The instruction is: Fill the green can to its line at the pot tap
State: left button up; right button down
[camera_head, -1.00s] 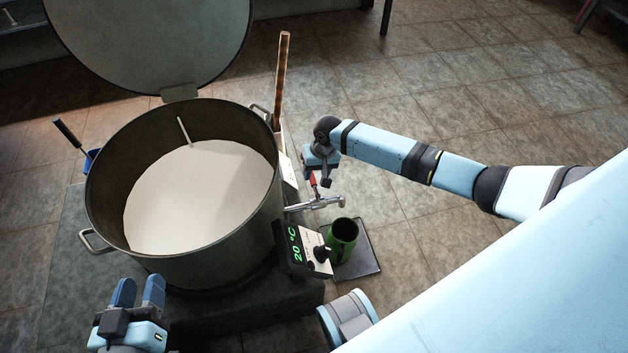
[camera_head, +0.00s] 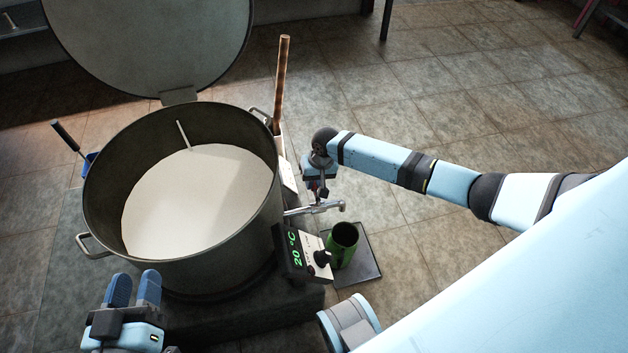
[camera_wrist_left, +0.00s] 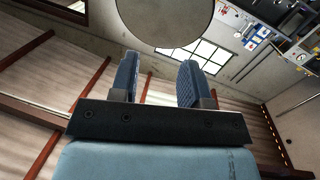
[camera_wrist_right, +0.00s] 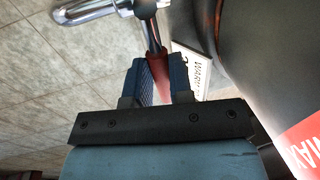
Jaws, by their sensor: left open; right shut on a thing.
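The green can (camera_head: 343,245) stands upright on a dark square plate, below the end of the pot tap (camera_head: 322,207). The tap sticks out from the right side of the big metal pot (camera_head: 240,228). I cannot make out the can's line or its fill level. My right gripper (camera_head: 317,194) is at the tap; in the right wrist view its fingers (camera_wrist_right: 160,80) are shut on the tap's red lever (camera_wrist_right: 159,72), with the metal spout (camera_wrist_right: 88,14) beyond. My left gripper (camera_head: 134,288) is open and empty in front of the pot; its fingers also show in the left wrist view (camera_wrist_left: 157,80).
The pot holds white liquid (camera_head: 200,200) and its round lid (camera_head: 150,40) stands open behind. A control box (camera_head: 305,255) reading 20 °C sits left of the can. The dark plate (camera_head: 362,272) has bare room around the can. A wooden handle (camera_head: 281,80) rises behind the tap.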

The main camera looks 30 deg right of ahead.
pick_arm(q)
jog(key=shift+a+r, duration=0.1)
pick_arm(e)
jog(key=shift+r, duration=0.1)
pick_arm(q)
jog(key=s+a+f+g+y+p, duration=0.3)
jog(key=a+f+g+p, duration=0.1)
jog(key=p, duration=1)
jog(key=shift+s+a+f+g, duration=0.15)
jog(key=shift+a+f+g, duration=0.2)
jog(key=shift+f+g, duration=0.25)
pick_arm(e)
jog(key=d+m, duration=0.1)
jog(key=m, duration=0.1)
jog(key=s+d+m, duration=0.1)
jog(key=m, duration=0.2)
jog(key=s+d+m+t, duration=0.1)
jog(key=m, duration=0.1)
jog(key=shift+s+m+h, duration=0.2)
jog(key=shift+m+h, duration=0.2)
pick_arm(q)
jog(key=shift+f, duration=0.15)
pick_arm(e)
jog(key=c, duration=1)
grip_release()
